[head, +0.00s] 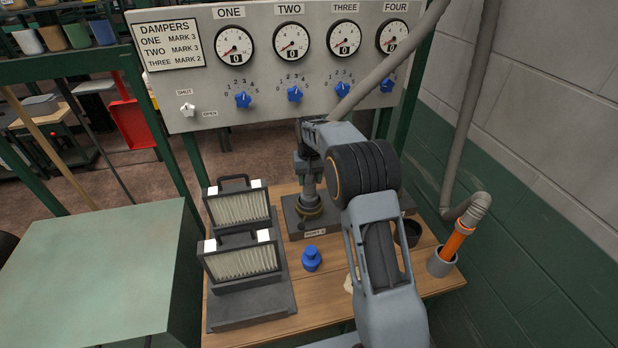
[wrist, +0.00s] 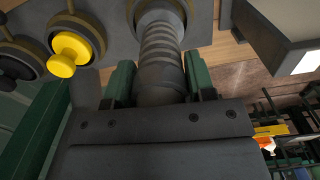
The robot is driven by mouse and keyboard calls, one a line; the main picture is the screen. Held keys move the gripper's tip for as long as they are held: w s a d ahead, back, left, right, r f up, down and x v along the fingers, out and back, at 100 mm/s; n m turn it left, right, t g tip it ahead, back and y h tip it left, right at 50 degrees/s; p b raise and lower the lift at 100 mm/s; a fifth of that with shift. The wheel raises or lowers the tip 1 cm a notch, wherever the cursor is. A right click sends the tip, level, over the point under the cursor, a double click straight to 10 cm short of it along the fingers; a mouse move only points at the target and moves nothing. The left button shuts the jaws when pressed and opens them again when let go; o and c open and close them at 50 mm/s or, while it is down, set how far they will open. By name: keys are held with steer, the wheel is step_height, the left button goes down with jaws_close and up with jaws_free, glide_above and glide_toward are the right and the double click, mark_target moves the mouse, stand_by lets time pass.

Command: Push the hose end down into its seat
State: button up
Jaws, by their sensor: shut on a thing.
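My gripper (head: 308,172) is shut on the grey ribbed hose end (head: 309,188), which stands roughly upright over the dark port block (head: 294,224) on the bench. In the wrist view the hose end (wrist: 160,55) sits between my two green fingers (wrist: 162,85). Its far end meets the round seat (wrist: 160,8), and the seat's ringed rim (head: 312,212) shows around its lower end in the head view. I cannot tell how deep the hose end sits. My arm hides the right part of the block.
Two pleated filters (head: 240,258) in a dark rack stand left of the block. A blue knobbed piece (head: 311,259) is in front. At right, a second hose (head: 475,210) with an orange end stands in a grey cup (head: 441,262). A yellow knob (wrist: 75,52) is beside the seat.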

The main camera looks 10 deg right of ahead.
steer(key=shift+f+b, duration=0.35)
steer(key=shift+f, duration=0.35)
steer(key=o, duration=1.3)
step_height(320, 180, up, 13)
steer(key=shift+f+b, duration=0.1)
steer(key=shift+b, duration=0.45)
steer(key=s+r+t, duration=0.2)
steer(key=s+r, duration=0.4)
steer(key=s, duration=0.7)
steer(key=s+f+t, duration=0.1)
steer(key=s+f, duration=0.2)
steer(key=s, duration=0.5)
steer(key=s+f+t, duration=0.1)
steer(key=s+f, duration=0.3)
steer(key=s, duration=0.5)
steer(key=shift+s+n+t, duration=0.3)
steer(key=shift+n, duration=0.1)
